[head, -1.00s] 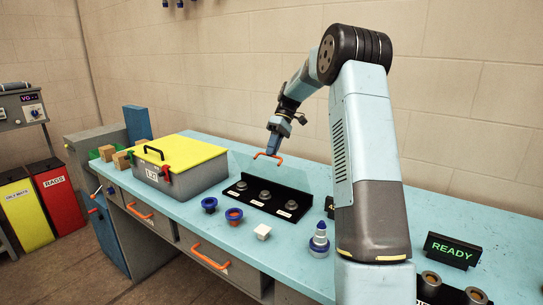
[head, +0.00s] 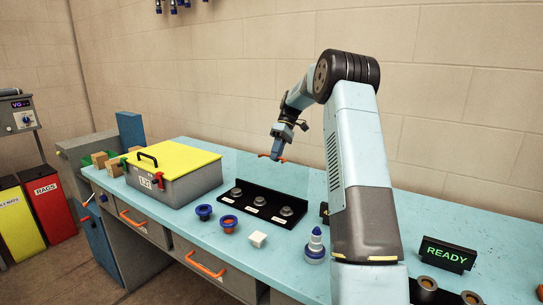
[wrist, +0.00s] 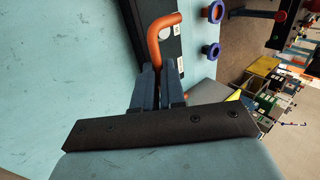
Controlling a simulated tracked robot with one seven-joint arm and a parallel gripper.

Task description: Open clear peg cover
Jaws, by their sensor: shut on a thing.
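My gripper (head: 277,152) is shut on the orange handle (head: 265,156) of the clear peg cover. The handle also shows in the wrist view (wrist: 157,38), between the blue fingers (wrist: 166,76). The clear panel itself is barely visible; it appears raised behind the black peg rack (head: 248,189), but I cannot make out its exact tilt. The rack's three grey pegs (head: 256,201) show uncovered from the front.
A grey box with a yellow lid (head: 178,157) stands left of the rack. A READY sign (head: 449,252) is at the right. The back right of the bench is clear.

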